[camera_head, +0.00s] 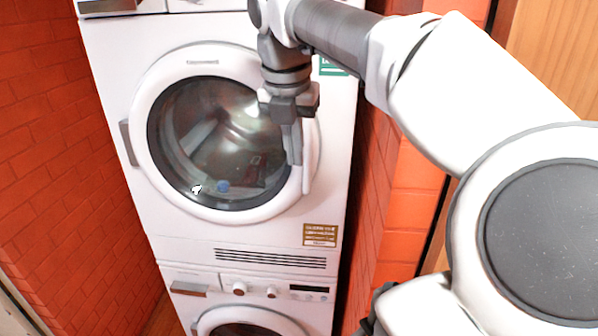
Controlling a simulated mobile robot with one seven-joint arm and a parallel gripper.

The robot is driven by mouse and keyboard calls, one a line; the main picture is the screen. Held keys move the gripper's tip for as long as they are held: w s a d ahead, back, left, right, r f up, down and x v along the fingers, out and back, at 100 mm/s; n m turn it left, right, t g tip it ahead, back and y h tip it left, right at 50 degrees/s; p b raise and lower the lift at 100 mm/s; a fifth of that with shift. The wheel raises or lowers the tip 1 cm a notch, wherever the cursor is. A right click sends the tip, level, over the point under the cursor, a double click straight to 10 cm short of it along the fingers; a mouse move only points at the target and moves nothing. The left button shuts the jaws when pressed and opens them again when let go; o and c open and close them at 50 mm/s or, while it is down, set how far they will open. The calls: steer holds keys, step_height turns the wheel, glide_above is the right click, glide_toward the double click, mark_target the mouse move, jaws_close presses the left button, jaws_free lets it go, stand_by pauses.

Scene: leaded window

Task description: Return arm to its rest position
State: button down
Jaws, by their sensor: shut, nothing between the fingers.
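My gripper (293,158) points down in front of the upper machine's round door, near its right rim. Its fingers are together and hold nothing. My white and grey arm reaches in from the right and crosses the upper part of the picture. The upper white machine (110,90) has a round glass door (222,140) that looks closed. Whether the fingertips touch the door cannot be told.
A second white machine (203,284) stands below, with knobs and a round door (250,330). A red brick wall (50,150) is on the left. More red brick (415,205) and a wooden panel (560,50) are on the right.

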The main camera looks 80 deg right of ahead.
steer(key=shift+v, duration=1.35)
steer(key=w+a+f+m+t, duration=0.1)
steer(key=w+a+m+t, duration=0.15)
steer(key=w+a, duration=0.65)
steer(key=w+a+f+m+t, duration=0.2)
steer(key=w+a+m, duration=0.3)
steer(key=w, duration=0.6)
steer(key=w+a+f+m+y, duration=0.1)
steer(key=w+a+f+m, duration=0.1)
steer(key=a, duration=0.5)
steer(key=w+a+f+m+t+y, duration=0.1)
steer(key=a+f+m, duration=0.2)
steer(key=a, duration=0.5)
steer(key=w+a+f+m, duration=0.2)
steer(key=a+f+m, duration=0.1)
steer(key=a, duration=0.5)
steer(key=shift+w+a+f+m+y, duration=0.2)
steer(key=shift+w+f+m+y, duration=0.2)
steer(key=shift+f, duration=0.4)
steer(key=shift+d+t, duration=0.15)
steer(key=shift+t, duration=0.1)
